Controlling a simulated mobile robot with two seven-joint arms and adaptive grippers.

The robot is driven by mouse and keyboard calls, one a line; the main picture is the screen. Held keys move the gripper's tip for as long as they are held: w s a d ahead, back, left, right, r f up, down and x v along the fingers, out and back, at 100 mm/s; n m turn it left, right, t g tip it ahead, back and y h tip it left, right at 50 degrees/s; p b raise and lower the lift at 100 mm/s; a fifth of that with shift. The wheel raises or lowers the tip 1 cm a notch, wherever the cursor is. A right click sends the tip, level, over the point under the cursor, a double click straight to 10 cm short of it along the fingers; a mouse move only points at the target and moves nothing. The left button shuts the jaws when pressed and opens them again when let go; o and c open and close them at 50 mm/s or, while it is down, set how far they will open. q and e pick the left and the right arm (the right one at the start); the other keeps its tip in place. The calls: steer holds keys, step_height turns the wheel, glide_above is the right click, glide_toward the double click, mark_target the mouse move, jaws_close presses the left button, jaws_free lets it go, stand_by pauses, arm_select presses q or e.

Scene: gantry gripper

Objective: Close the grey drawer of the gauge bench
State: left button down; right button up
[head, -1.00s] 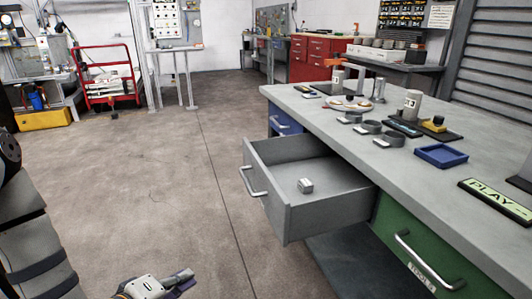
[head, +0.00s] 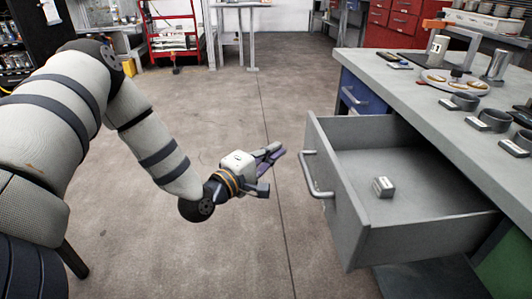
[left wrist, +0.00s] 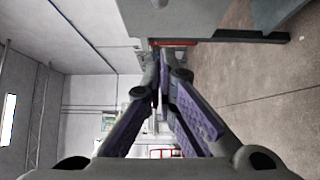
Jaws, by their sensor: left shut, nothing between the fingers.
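The grey drawer (head: 352,232) stands pulled out of the gauge bench (head: 450,110), with a metal bar handle (head: 313,175) on its front. A small grey block (head: 383,187) lies inside on the drawer floor. My left gripper (head: 277,152) is shut and empty. In the head view it is to the left of the drawer front and handle, with a gap of floor showing between. In the left wrist view my gripper's purple-padded fingers (left wrist: 160,85) meet at their tips, and a grey surface fills the top. My right gripper is not in view.
A blue drawer (head: 362,97) is beside the grey one, and part of a green drawer (head: 500,268) shows at lower right. Rings and gauges stand on the bench top. Open concrete floor (head: 255,90) lies left of the bench.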

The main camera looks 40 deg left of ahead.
arm_select(q)
steer(key=shift+w+d+b, duration=0.2)
steer(key=shift+w+d, duration=0.2)
steer(key=shift+w, duration=0.65)
steer(key=shift+w+d+b, duration=0.15)
steer(key=shift+w+d, duration=0.25)
steer(key=shift+w, duration=0.65)
steer(key=shift+w+d+b, duration=0.2)
steer(key=shift+w+d, duration=0.2)
steer(key=shift+w, duration=0.65)
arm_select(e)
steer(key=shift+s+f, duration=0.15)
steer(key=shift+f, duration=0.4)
arm_select(q)
steer(key=shift+w+d, duration=0.1)
